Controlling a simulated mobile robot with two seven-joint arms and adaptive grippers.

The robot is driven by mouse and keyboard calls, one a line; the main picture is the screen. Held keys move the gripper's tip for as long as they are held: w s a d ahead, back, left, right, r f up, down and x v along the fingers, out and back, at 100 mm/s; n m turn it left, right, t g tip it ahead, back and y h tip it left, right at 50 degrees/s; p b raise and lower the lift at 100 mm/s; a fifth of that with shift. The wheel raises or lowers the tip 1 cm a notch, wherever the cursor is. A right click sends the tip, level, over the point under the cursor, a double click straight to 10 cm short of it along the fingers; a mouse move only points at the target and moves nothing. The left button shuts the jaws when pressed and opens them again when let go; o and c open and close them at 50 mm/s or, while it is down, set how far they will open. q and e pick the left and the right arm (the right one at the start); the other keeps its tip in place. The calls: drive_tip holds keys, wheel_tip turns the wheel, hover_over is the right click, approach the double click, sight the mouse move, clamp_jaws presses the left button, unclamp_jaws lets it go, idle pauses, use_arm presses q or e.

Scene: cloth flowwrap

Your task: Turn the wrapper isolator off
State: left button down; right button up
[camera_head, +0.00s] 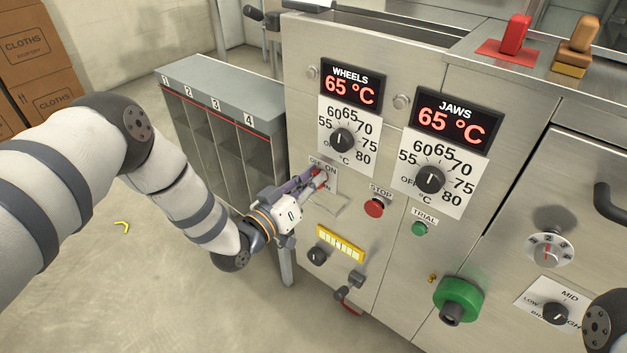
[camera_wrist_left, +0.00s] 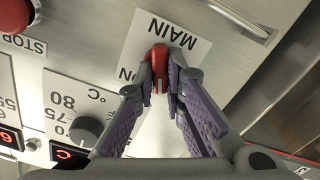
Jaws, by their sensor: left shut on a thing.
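The wrapper isolator is a red handle (camera_head: 321,179) on a white plate marked OFF, ON and MAIN (camera_head: 325,169), on the machine's steel front panel. My left gripper (camera_head: 316,180) reaches it from the lower left. In the left wrist view, its purple-padded fingers (camera_wrist_left: 161,75) are shut on the red handle (camera_wrist_left: 158,56), one on each side. My right gripper is out of view.
Right of the isolator are a red STOP button (camera_head: 374,208) and a green TRIAL button (camera_head: 419,228). The WHEELS dial (camera_head: 342,139) and JAWS dial (camera_head: 431,180) sit above, both displays reading 65 °C. A numbered grey rack (camera_head: 215,85) stands close on the left.

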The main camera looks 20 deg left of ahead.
use_arm(q)
drive_tip(key=shift+f+n+b, duration=0.15)
drive_tip(key=shift+n+b, duration=0.2)
drive_tip(key=shift+n, duration=1.65)
drive_tip(key=c, duration=1.7)
unclamp_jaws()
drive_tip(key=shift+o, duration=0.2)
drive_tip(key=shift+a, duration=0.1)
drive_tip(key=v, duration=1.2)
